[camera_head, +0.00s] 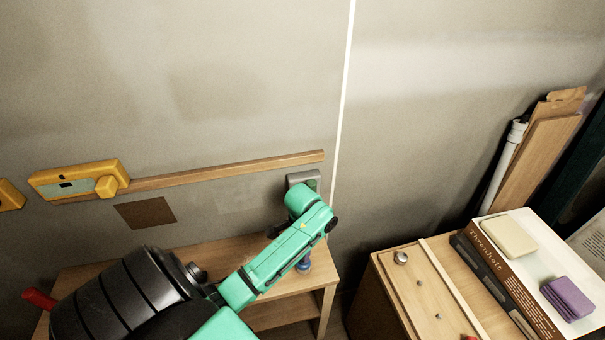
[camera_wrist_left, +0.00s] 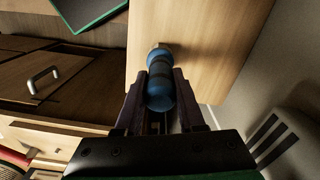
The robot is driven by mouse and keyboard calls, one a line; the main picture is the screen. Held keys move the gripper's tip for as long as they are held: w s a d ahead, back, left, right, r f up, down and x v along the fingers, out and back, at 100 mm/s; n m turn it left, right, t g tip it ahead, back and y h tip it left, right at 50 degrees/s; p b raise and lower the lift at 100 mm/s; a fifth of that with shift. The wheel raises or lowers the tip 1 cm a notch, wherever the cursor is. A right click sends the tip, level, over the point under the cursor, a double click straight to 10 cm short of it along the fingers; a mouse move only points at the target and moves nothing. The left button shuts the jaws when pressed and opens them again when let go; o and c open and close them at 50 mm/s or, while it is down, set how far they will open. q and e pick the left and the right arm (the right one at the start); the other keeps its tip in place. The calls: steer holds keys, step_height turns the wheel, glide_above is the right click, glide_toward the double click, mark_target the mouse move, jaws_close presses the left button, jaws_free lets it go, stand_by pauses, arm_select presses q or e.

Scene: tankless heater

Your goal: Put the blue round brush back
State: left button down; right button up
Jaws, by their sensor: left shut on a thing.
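The blue round brush (camera_wrist_left: 161,88) is between the two dark fingers of my left gripper (camera_wrist_left: 160,82) in the left wrist view. It has darker blue bands, and its far end points at a light wooden board. I cannot tell whether that end touches the board. In the head view a small blue part of the brush (camera_head: 303,265) shows below the end of my teal left arm, over the small wooden table (camera_head: 225,252). My arm hides the gripper fingers there. My right gripper is in neither view.
A yellow device (camera_head: 78,180) and a wooden rail (camera_head: 225,170) are on the wall, with a grey box (camera_head: 303,180) close behind my arm. At right, a wooden cabinet (camera_head: 425,290) carries books, a beige block (camera_head: 508,236) and a purple sponge (camera_head: 568,298). A gap separates table and cabinet.

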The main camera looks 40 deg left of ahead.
arm_select(q)
steer(key=shift+f, duration=0.15)
steer(key=shift+c, duration=2.2)
jaws_free()
steer(key=shift+r, duration=0.5)
step_height(320, 180, up, 4)
steer(key=shift+w+f+b, duration=0.1)
steer(key=shift+f+b, duration=0.05)
steer(key=shift+b, duration=0.2)
step_height(320, 180, up, 10)
steer(key=p, duration=0.2)
steer(key=shift+p, duration=0.4)
